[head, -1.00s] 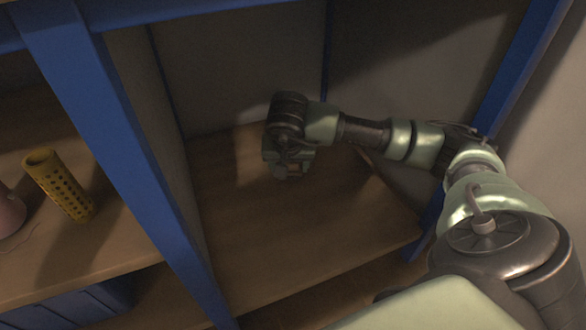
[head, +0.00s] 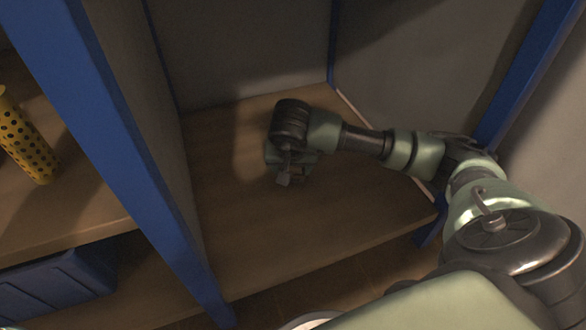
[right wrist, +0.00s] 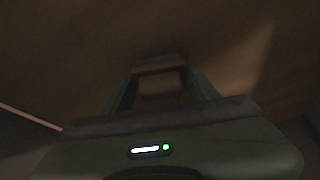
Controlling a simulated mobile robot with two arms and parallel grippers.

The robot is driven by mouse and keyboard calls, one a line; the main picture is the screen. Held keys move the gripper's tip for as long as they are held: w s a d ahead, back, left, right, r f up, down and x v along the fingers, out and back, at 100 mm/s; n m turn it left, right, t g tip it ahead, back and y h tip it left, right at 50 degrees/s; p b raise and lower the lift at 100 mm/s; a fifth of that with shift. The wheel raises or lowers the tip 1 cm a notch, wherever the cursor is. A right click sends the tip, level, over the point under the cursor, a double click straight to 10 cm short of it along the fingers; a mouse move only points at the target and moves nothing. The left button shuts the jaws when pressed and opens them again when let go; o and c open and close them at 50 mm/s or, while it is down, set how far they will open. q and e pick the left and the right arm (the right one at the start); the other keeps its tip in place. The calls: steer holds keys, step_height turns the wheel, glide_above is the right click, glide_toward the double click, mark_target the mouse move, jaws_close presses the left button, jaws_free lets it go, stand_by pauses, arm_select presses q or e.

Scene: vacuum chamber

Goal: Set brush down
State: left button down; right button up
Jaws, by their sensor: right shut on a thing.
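My right gripper (head: 284,180) is low over the wooden shelf board (head: 330,220) of the right compartment, pointing down. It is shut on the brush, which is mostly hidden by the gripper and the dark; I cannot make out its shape. In the right wrist view the fingers of this gripper (right wrist: 160,72) show dark against the brown shelf. I cannot tell whether the brush touches the board. My left gripper is not in view.
A blue upright (head: 120,150) and a grey partition separate this compartment from the left one. There a yellow perforated cylinder (head: 27,143) stands on its shelf. A blue bin (head: 60,285) sits below. The board around my right gripper is clear.

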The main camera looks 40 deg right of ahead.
steer(key=o, duration=1.3)
steer(key=shift+f, duration=0.1)
steer(key=shift+s+r+p, duration=0.1)
steer(key=shift+r+p, duration=0.2)
steer(key=shift+r, duration=0.2)
steer(key=p+v, duration=0.6)
steer(key=v, duration=0.5)
steer(key=shift+s+a+r+p, duration=0.1)
steer(key=shift+r+p, duration=0.05)
steer(key=shift+p, duration=0.25)
